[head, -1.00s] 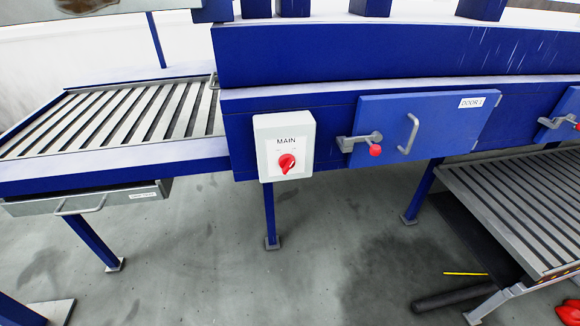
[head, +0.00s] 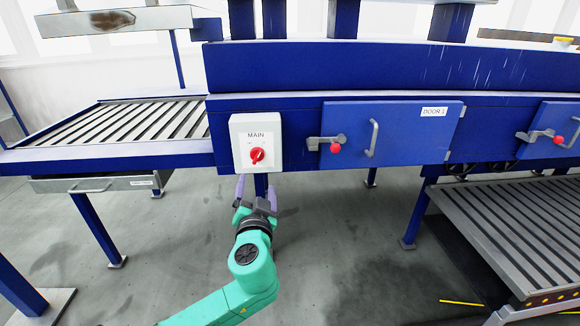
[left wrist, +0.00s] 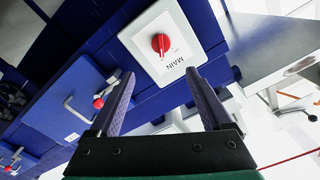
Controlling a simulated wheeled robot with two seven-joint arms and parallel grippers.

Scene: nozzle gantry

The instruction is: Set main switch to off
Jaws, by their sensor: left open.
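The main switch is a red rotary knob (head: 257,155) on a white box (head: 256,130) labelled MAIN, fixed to the blue gantry front. In the left wrist view the knob (left wrist: 161,43) and the box (left wrist: 150,62) show beyond the fingers, upper middle. My left gripper (head: 257,182) is below the box in the head view, its two purple fingers pointing up towards it. It is open and empty, and in the left wrist view its fingers (left wrist: 160,100) stand wide apart. It appears apart from the knob. My right gripper is not in view.
A blue door (head: 400,135) labelled DOOR 1, with a red-knobbed latch (head: 335,147) and grey handle (head: 373,138), is right of the box. A slatted table (head: 115,130) with a drawer (head: 95,183) extends left. Open floor lies below.

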